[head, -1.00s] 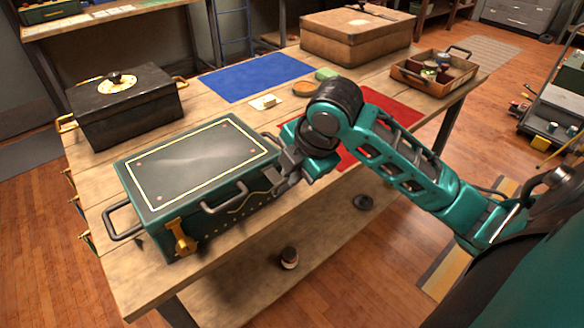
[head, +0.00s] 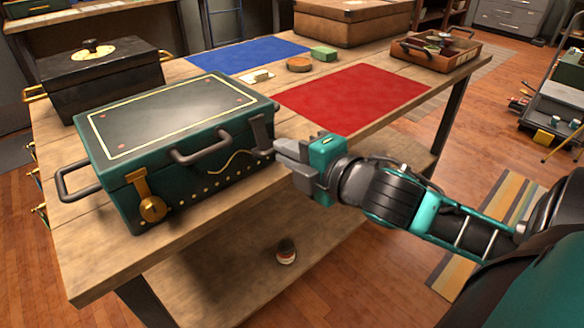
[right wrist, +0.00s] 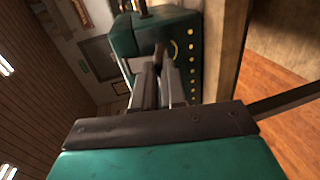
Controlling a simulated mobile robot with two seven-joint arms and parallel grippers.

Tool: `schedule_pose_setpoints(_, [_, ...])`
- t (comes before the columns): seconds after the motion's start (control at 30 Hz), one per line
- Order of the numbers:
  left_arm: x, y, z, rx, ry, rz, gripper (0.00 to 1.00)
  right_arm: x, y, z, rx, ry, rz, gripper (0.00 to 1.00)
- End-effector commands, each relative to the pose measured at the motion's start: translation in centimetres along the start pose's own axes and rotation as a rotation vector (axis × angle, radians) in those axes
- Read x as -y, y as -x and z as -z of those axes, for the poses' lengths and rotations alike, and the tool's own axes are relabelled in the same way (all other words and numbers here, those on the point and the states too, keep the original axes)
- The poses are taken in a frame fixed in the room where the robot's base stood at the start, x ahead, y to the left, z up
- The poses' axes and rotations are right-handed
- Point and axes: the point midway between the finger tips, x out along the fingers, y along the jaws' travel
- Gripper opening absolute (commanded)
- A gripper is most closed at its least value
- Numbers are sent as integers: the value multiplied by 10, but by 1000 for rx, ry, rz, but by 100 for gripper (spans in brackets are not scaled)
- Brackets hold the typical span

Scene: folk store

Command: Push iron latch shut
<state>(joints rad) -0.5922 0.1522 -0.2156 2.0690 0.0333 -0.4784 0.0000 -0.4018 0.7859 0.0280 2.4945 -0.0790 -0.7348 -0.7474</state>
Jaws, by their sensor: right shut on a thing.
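A dark green case (head: 190,175) with a closed black-topped lid stands on the wooden table. A dark iron latch (head: 260,131) is at the right end of its front face, upright against the lid edge. A brass latch (head: 149,196) hangs at the left of the same face. My right gripper (head: 280,149) is in front of the iron latch, its fingers shut on it. In the right wrist view the fingers (right wrist: 159,82) close around the dark latch (right wrist: 158,58), which they partly hide. My left gripper is not in view.
The case's front handle (head: 200,148) is left of my gripper. A black box (head: 105,85) stands behind the case. A red mat (head: 350,95) and a blue mat (head: 245,55) lie on the table (head: 215,235). A wooden tray (head: 436,50) is at the far right.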

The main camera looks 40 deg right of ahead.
Motion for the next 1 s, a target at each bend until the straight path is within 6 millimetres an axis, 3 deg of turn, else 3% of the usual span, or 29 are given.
schedule_pose_setpoints(0.03, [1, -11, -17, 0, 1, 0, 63, 15, -5, 0, 2, -5, -39, 0])
schedule_pose_setpoints(0.17, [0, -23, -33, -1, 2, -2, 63, 20, -10, -1, 2, -4, -143, 0])
schedule_pose_setpoints(0.53, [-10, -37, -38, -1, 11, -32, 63, 24, -22, -1, 2, -2, -336, 0])
schedule_pose_setpoints(1.0, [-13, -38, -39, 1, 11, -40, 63, 21, -25, -1, 2, -1, -382, 0])
